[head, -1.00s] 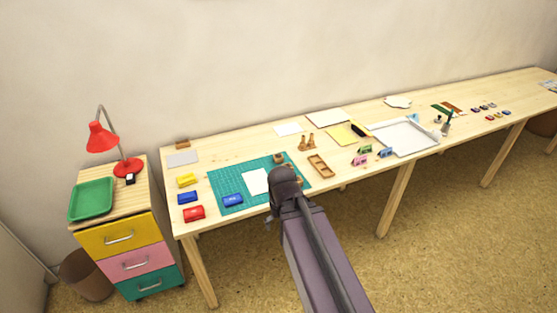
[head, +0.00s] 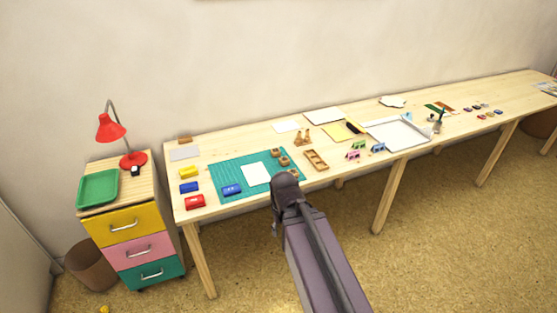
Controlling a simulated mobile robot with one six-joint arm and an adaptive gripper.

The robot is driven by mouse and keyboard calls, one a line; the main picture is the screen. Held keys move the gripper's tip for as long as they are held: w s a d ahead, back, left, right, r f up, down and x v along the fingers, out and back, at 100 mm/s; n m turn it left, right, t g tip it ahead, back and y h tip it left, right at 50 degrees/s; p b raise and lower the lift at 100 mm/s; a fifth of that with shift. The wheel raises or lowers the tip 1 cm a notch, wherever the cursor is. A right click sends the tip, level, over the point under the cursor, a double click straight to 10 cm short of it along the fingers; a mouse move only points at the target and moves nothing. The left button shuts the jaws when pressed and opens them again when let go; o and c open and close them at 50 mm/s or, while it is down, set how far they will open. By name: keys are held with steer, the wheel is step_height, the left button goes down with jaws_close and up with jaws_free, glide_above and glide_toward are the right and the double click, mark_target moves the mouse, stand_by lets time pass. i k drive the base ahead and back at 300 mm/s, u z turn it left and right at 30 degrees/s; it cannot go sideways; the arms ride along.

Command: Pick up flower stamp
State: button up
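Several small brown wooden blocks, which look like stamps, sit along the right side of the green cutting mat (head: 219,175): a far block (head: 277,152), a middle block (head: 284,161) and a near block (head: 293,172) close to my arm's end. Their faces are too small to tell which bears a flower. Two upright wooden pieces (head: 302,138) stand behind the mat to the right. My gripper (head: 277,228) is at the table's front edge, mostly hidden behind my own wrist, so its fingers and anything in them cannot be made out.
A white sheet (head: 256,173) and a blue inkpad (head: 231,190) lie on the mat. Yellow (head: 189,172), blue (head: 188,187) and red (head: 195,202) pads are left of it. A wooden tray (head: 315,160) lies right. A red lamp (head: 112,128) stands on the drawer cabinet.

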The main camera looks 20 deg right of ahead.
mark_target(275, 152)
steer(key=k, duration=0.35)
steer(key=u, duration=0.1)
steer(key=i, duration=1.35)
steer(key=z, duration=0.4)
